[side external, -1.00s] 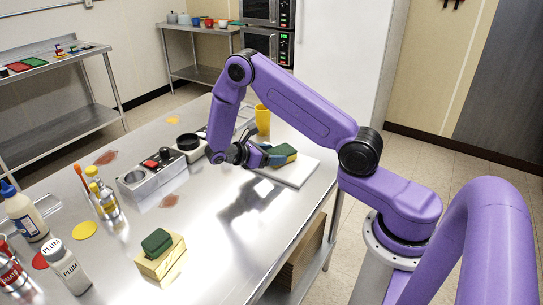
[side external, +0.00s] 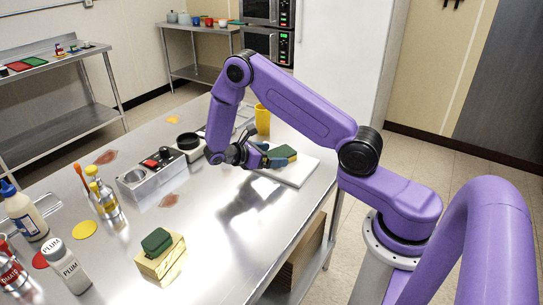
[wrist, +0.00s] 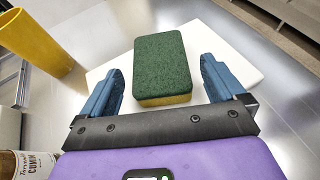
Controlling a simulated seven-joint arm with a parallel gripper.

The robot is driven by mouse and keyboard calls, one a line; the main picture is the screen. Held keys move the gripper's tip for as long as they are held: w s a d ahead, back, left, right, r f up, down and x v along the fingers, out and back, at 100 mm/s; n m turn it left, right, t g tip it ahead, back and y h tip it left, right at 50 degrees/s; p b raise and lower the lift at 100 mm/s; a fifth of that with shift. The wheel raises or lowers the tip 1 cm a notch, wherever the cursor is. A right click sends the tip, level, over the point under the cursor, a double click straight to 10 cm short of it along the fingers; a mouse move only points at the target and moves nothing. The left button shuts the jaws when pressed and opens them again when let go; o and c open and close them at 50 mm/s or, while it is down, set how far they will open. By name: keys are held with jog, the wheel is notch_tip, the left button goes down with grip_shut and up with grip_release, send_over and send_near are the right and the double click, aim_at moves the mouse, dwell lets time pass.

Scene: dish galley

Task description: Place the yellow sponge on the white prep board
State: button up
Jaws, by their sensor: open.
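The yellow sponge (side external: 284,152) with a dark green scouring top lies flat on the white prep board (side external: 296,175). In the wrist view the sponge (wrist: 164,62) is green side up with its yellow edge showing, and the board (wrist: 240,68) extends beyond it on both sides. My gripper (side external: 265,151) is open at the sponge. In the wrist view its two blue fingers (wrist: 160,68) stand to the left and right of the sponge, with a visible gap on each side.
A yellow cup (side external: 263,120) stands behind the board. Bottles stand at the left; the table's middle is clear.

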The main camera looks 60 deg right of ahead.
jog(key=v, duration=1.1)
jog(key=shift+r, duration=0.1)
jog(key=s+a+r+t+y, duration=0.4)
jog(key=s+a+r+y, duration=0.25)
jog(key=s+a, duration=0.4)
jog(key=s+r+y, duration=0.2)
jog(key=s+y, duration=0.1)
jog(key=s, duration=0.7)
jog(key=s+r+t+y, duration=0.1)
jog(key=s+r+y, duration=0.1)
jog(key=s, duration=0.7)
jog(key=shift+s+a+m+t+y, duration=0.35)
jog(key=shift+a+m+y, duration=0.1)
jog(key=shift+y, duration=0.3)
